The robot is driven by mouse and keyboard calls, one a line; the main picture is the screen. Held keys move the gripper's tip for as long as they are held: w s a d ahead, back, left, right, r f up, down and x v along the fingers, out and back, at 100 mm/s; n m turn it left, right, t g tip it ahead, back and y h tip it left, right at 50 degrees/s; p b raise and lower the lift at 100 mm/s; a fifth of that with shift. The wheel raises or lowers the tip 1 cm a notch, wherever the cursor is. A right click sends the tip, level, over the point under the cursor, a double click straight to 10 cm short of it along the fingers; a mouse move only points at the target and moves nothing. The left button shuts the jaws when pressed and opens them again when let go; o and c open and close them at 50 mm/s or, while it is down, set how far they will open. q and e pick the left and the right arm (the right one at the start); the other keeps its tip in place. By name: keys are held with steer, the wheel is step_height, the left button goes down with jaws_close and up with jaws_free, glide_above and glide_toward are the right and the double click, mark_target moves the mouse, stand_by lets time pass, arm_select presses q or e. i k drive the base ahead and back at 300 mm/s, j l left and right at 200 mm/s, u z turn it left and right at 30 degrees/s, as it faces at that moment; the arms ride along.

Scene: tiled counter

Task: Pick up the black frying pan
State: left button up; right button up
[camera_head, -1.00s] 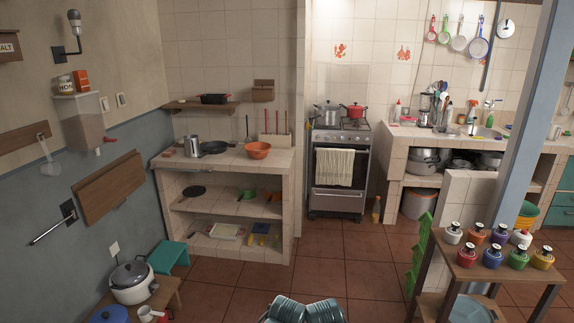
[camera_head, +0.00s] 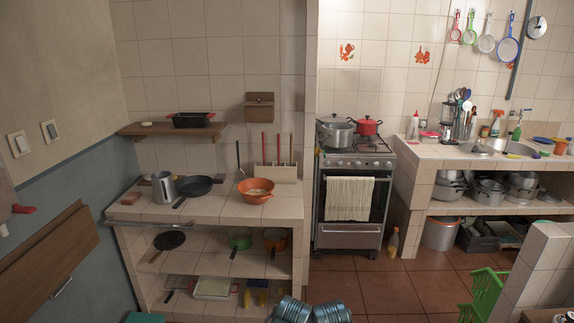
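A black frying pan (camera_head: 197,186) lies flat on the tiled counter (camera_head: 215,208) at left, its handle pointing to the front left. It sits between a metal mug (camera_head: 163,187) and an orange bowl (camera_head: 257,191). Another flat dark pan (camera_head: 169,240) lies on the shelf below the counter. No gripper fingers are in view. Only bluish metal parts of mine show at the bottom edge, well short of the counter and apart from the pan.
Stove (camera_head: 352,195) with two pots stands right of the counter. Wooden shelf (camera_head: 172,130) with a black dish hangs above the pan. A folded wooden board (camera_head: 45,262) is on the left wall. Open floor (camera_head: 385,292) lies before the stove; green rack (camera_head: 484,294) at right.

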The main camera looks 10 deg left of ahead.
mark_target(196, 185)
steer(key=i+j, duration=0.25)
steer(key=i, duration=0.3)
steer(key=i+j+z, duration=0.1)
steer(key=i+j, duration=0.15)
steer(key=i, duration=0.25)
steer(key=i+j+z, duration=0.1)
steer(key=i+j, duration=0.45)
steer(key=j, duration=0.15)
steer(key=j+z, duration=0.1)
steer(key=j, duration=0.55)
steer(key=i, duration=0.05)
